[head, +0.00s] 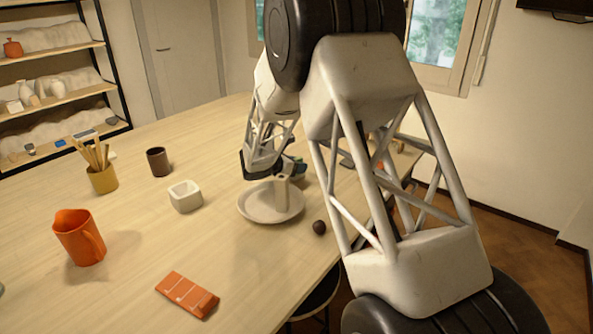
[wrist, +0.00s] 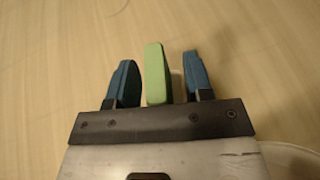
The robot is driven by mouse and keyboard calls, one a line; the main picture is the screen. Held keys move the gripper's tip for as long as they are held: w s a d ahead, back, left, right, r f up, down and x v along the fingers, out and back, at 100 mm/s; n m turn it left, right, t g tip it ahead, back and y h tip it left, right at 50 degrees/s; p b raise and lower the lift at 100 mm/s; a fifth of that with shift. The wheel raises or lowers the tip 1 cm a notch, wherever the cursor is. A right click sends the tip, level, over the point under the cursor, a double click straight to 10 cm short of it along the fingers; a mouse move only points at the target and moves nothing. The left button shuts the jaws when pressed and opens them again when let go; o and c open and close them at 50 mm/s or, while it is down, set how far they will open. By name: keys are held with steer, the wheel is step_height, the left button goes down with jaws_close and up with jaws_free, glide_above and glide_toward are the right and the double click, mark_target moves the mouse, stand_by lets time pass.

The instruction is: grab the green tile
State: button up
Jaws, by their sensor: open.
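The green tile (wrist: 155,73) shows in the wrist view, seen narrow and edge-on between the two blue fingers of my gripper (wrist: 159,62). The jaws are open. The tile is very close to the left finger; I cannot tell whether they touch. A wider gap lies between the tile and the right finger, with a small beige shape in it. In the head view my gripper (head: 298,168) is partly hidden by my own arm, just behind the white plate, and the tile cannot be made out clearly there.
A white plate (head: 256,209) holding a small beige upright piece stands close to my gripper. A dark ball (head: 319,227) lies near the table edge.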

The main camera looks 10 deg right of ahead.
mark_target(297, 158)
jaws_close()
steer(key=shift+r, duration=5)
